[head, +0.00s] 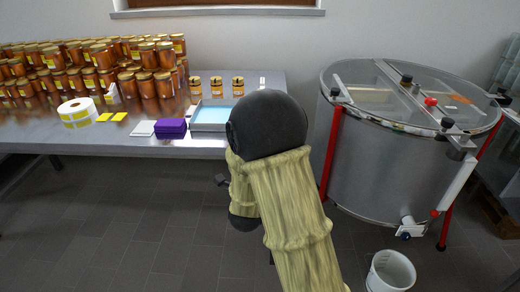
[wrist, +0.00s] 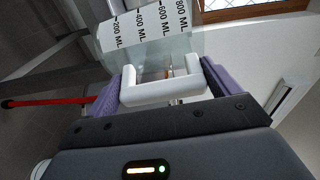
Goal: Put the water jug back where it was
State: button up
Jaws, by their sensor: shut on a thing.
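The water jug (wrist: 145,30) shows in the wrist view as a clear-walled vessel with a white strip of black ML marks. Its white handle (wrist: 165,92) lies between the purple finger pads of my gripper (wrist: 165,84), which is shut on it. The jug is past the fingertips, and its far end is cut off by the frame's top edge. In the head view my arm covers the jug, and it cannot be made out there. I cannot tell how much water it holds or whether it hangs upright.
A steel table (head: 105,140) on the left carries many honey jars (head: 100,60), a label roll (head: 78,112), a purple stack (head: 171,129) and a blue-bottomed tray (head: 210,117). A steel drum (head: 375,165) with red legs stands right. A white bucket (head: 391,272) stands before it. The left floor is clear.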

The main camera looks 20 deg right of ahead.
notch_tip(320, 180, down, 15)
jog(key=a+n+t+y, duration=0.1)
jog(key=a+n+y, duration=0.1)
jog(key=n+y, duration=0.2)
jog(key=y, duration=0.2)
jog(key=shift+s+y, duration=0.2)
jog(key=shift+y, duration=0.1)
jog(key=shift+r, duration=0.1)
